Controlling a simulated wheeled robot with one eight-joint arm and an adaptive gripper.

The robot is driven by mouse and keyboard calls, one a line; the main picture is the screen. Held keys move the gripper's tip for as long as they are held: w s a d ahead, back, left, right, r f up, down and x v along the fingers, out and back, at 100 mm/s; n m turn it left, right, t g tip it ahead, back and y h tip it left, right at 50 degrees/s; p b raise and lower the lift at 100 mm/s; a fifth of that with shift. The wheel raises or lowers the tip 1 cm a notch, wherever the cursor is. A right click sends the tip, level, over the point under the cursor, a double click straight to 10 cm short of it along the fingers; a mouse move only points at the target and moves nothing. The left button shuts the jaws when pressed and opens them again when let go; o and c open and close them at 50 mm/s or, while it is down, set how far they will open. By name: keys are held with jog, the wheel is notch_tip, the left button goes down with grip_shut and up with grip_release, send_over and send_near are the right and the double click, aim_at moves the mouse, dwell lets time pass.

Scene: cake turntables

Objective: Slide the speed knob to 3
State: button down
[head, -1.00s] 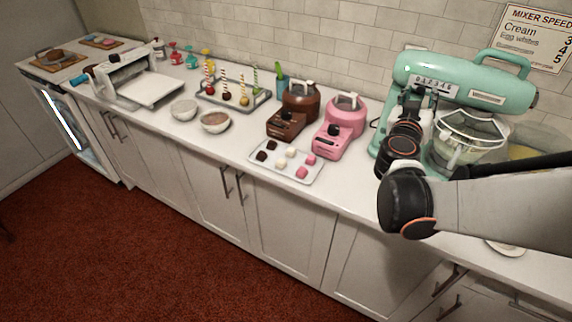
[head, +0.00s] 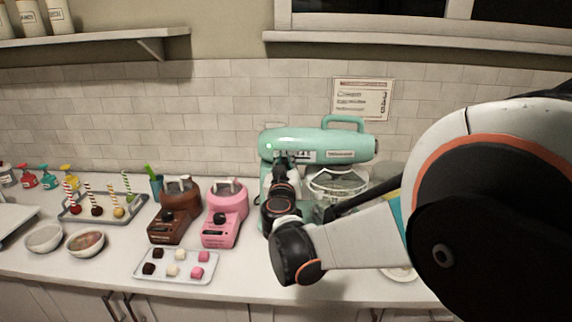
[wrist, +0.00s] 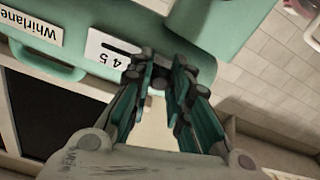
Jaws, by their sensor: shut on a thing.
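The mint-green stand mixer (head: 350,148) stands against the tiled wall in the head view, its body also filling the top of the wrist view (wrist: 200,14). Its white speed scale (head: 306,156) is on the side of the mixer head. In the wrist view the scale (wrist: 103,46) appears upside down, with 4 and 5 readable beside a dark slot. My gripper (wrist: 158,80) is at the scale, its fingertips closed on the speed knob, which they hide. They also cover the lower numbers. In the head view my gripper (head: 284,162) covers the scale's left part.
A glass bowl (head: 338,186) sits under the mixer head, close to my arm. A pink machine (head: 222,222), a brown machine (head: 168,228) and a tray of sweets (head: 187,278) stand left. A mixer speed sign (head: 362,100) hangs behind.

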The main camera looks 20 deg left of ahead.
aim_at(297, 157)
jog(key=shift+w+d, duration=0.2)
jog(key=shift+d, duration=0.55)
jog(key=shift+w+d, duration=0.2)
jog(key=shift+d, duration=0.55)
jog(key=shift+a, duration=0.1)
jog(key=c, duration=1.5)
grip_release()
jog(key=shift+o, duration=0.2)
jog(key=shift+s, duration=0.15)
jog(key=v, duration=1.2)
